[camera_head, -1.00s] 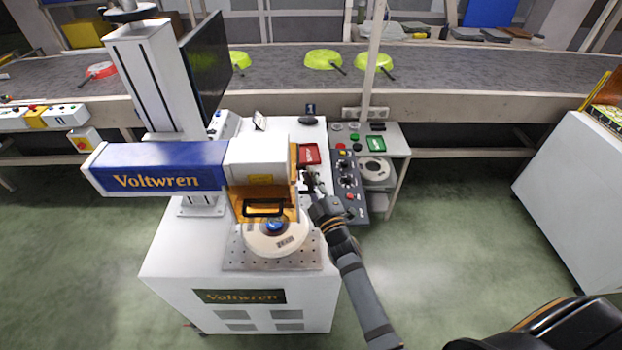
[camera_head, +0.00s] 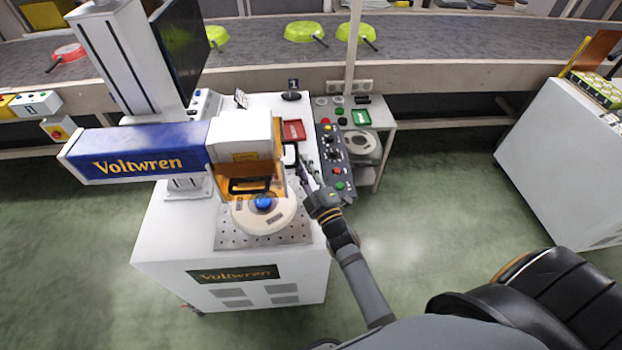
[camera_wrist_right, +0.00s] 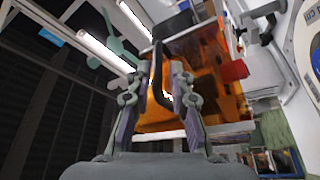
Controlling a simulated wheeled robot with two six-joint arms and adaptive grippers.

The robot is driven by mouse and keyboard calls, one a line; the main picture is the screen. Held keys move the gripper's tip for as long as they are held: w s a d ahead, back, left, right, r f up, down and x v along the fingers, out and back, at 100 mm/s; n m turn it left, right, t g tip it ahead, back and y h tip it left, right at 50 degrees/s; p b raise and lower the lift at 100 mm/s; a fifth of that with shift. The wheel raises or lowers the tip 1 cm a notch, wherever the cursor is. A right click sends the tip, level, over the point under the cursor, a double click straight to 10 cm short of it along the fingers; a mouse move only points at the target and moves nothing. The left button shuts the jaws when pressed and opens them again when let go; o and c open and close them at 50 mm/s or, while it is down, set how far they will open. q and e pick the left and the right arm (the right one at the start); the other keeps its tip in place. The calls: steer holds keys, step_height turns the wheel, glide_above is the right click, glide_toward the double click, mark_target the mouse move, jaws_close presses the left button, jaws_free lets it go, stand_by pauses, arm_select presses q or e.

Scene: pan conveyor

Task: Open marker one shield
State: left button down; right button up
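The marker one machine has a white and blue head (camera_head: 140,160) labelled Voltwren. Its orange shield (camera_head: 252,171) hangs below the head, above a round cream piece with a blue centre (camera_head: 283,217). A black handle (camera_head: 250,185) is on the shield's front. My right gripper (camera_head: 307,170) is to the right of the shield in the head view. In the right wrist view its two fingers (camera_wrist_right: 157,105) are apart, with the shield (camera_wrist_right: 195,75) beyond them. The handle (camera_wrist_right: 157,75) appears between the fingers; contact cannot be told. My left gripper is out of view.
A control panel (camera_head: 332,150) and a red tray (camera_head: 293,130) are close to my right gripper. A post (camera_head: 352,60) stands behind. The conveyor (camera_head: 430,40) carries green and red pans at the back.

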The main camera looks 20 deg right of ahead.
steer(key=v, duration=0.6)
steer(key=shift+s, duration=0.45)
